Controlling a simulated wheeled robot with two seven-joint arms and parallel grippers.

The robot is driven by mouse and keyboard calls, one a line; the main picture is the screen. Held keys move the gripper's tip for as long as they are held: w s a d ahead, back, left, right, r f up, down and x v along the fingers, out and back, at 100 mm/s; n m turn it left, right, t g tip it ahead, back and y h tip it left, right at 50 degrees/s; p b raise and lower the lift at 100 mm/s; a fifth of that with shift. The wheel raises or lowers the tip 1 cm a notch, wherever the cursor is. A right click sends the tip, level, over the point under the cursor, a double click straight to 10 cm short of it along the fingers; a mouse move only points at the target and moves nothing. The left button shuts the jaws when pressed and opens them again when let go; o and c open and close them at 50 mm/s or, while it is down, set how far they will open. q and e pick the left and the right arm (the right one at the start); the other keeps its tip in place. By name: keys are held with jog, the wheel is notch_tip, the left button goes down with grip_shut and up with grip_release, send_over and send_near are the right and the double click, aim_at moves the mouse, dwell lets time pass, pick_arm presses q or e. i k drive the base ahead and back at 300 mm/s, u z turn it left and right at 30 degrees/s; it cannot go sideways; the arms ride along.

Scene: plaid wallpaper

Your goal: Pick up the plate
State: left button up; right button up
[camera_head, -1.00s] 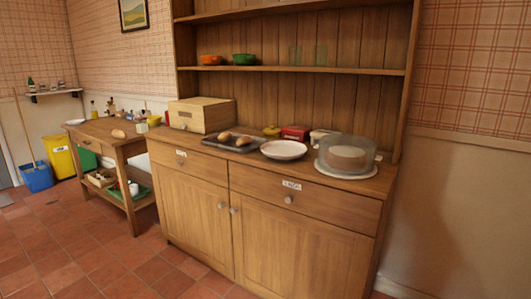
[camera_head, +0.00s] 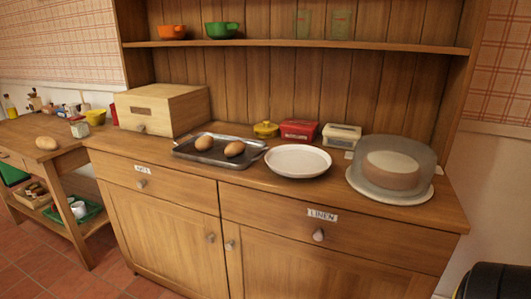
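A round white plate (camera_head: 298,161) lies on the wooden dresser's counter (camera_head: 270,194), near the middle. It looks empty, and nothing covers it. A metal tray (camera_head: 218,156) with two bread rolls is just to its left. To its right stands a cake under a clear dome (camera_head: 393,163) on a white stand. Neither of my grippers is in view. A dark rounded shape shows at the bottom right corner; I cannot tell what it is.
A wooden bread box (camera_head: 164,108) stands at the counter's left. A yellow pot (camera_head: 265,129), a red box (camera_head: 299,131) and a cream box (camera_head: 341,136) line up behind the plate. The shelf (camera_head: 300,44) overhangs the back. The counter in front of the plate is clear.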

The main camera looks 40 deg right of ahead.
aim_at(294, 161)
jog(key=z, duration=0.7)
jog(key=i, duration=1.1)
jog(key=z, duration=0.9)
